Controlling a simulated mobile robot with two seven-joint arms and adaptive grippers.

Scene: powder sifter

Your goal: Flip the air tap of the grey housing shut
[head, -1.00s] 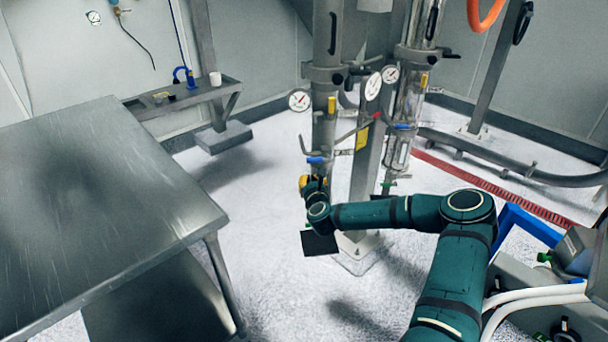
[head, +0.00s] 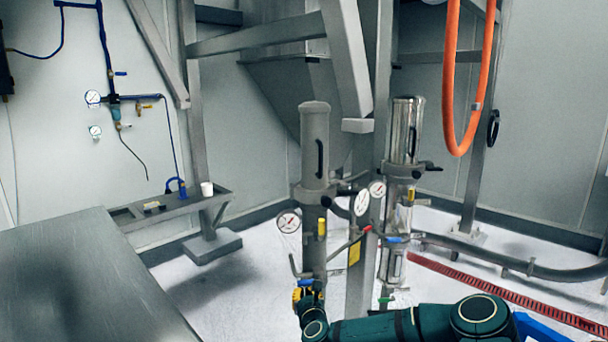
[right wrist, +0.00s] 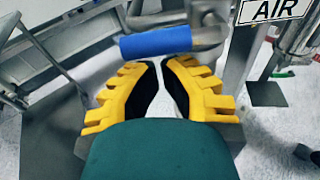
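The grey housing (head: 315,150) is the upright cylinder at the centre of the head view. Low on its pipe is the air tap, with a blue handle (head: 306,283). In the right wrist view the blue handle (right wrist: 156,41) lies crosswise just beyond my fingertips, beside an AIR label (right wrist: 272,10). My right gripper (head: 301,294) is just below the handle. In the wrist view the yellow fingers of my right gripper (right wrist: 160,64) point at the handle. Their tips are close together, with a narrow gap and nothing visible between them. Contact with the handle is unclear. My left gripper is out of view.
A second, shiny housing (head: 405,130) stands to the right with its own blue-handled tap (head: 397,240). Gauges (head: 289,221) and pipes surround both columns. A steel table (head: 80,290) is at left. An orange hose (head: 452,90) hangs at upper right.

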